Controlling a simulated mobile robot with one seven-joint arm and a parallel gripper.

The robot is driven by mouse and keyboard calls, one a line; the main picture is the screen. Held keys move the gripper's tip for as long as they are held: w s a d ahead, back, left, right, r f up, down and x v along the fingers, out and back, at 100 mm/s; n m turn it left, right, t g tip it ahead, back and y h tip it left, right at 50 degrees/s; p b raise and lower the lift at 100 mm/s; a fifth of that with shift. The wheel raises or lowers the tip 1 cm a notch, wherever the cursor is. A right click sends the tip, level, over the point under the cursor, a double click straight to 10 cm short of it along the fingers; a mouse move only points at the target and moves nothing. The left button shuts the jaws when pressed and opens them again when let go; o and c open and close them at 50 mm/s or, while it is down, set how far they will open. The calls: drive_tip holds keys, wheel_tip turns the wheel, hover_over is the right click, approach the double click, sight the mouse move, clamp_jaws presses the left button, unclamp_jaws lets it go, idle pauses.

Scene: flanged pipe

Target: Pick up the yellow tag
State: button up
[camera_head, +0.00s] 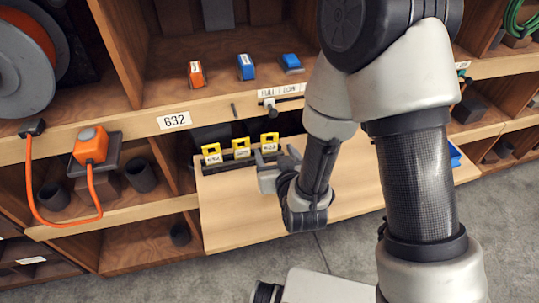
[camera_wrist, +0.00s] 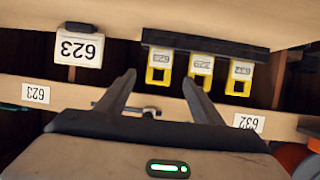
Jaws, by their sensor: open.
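Three yellow tags with pale labels stand in a row on a dark rail (camera_head: 226,168) on the pale board: a left one (camera_head: 211,156), a middle one (camera_head: 241,149) and a right one (camera_head: 270,143). In the upside-down wrist view, they hang from the rail (camera_wrist: 215,45) as left (camera_wrist: 159,68), middle (camera_wrist: 200,70) and right (camera_wrist: 240,78) tags. My gripper (camera_head: 268,172) is open and empty, close in front of the right tag in the head view. In the wrist view, its fingertips (camera_wrist: 160,82) flank the left tag's lower end; depth is unclear.
A white 623 tag (camera_wrist: 80,48) shows left of the rail in the wrist view. The pale board (camera_head: 235,215) is mostly bare in front. A shelf edge with a 632 label (camera_head: 174,120) and a knob (camera_head: 269,104) runs above. Orange and blue blocks (camera_head: 246,67) stand on the shelf.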

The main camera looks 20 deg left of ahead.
sight(270, 143)
drive_tip(key=b, duration=0.2)
drive_tip(key=f+b, duration=0.1)
drive_tip(key=b, duration=0.1)
drive_tip(key=shift+w+a, duration=0.2)
drive_tip(key=shift+w, duration=0.15)
drive_tip(key=shift+b, duration=1.2)
drive_tip(key=shift+w+a+r, duration=0.1)
drive_tip(key=shift+w+a, duration=0.1)
drive_tip(key=shift+w, duration=0.15)
drive_tip(key=shift+x, duration=3.4)
drive_tip(key=shift+d, duration=0.1)
drive_tip(key=c, duration=1.1)
